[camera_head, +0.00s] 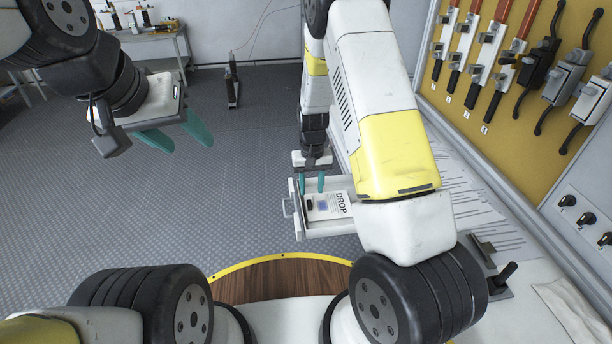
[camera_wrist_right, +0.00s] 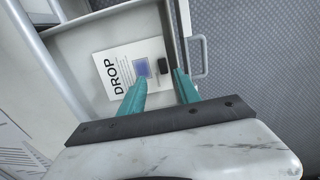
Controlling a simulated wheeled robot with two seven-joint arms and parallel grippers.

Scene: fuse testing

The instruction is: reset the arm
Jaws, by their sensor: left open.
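My left gripper (camera_head: 180,136) is raised at the upper left of the head view, over the grey floor. Its two teal fingers are apart with nothing between them. My right gripper (camera_head: 312,183) points down over an open white drawer (camera_head: 326,230). Its teal fingers also show in the right wrist view (camera_wrist_right: 158,80), apart and with nothing visible between them. In the drawer lies a white sheet marked DROP (camera_head: 341,202) with a blue square. A small black piece (camera_wrist_right: 162,66) lies on the sheet beside the blue square, just beyond the fingertips in the wrist view.
A yellow panel (camera_head: 520,100) with several lever switches stands at the right. Printed papers (camera_head: 470,200) and a black-handled lever switch (camera_head: 500,280) lie on the white surface below it. A workbench (camera_head: 150,35) stands at the back left. Open floor (camera_head: 210,180) lies left of the drawer.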

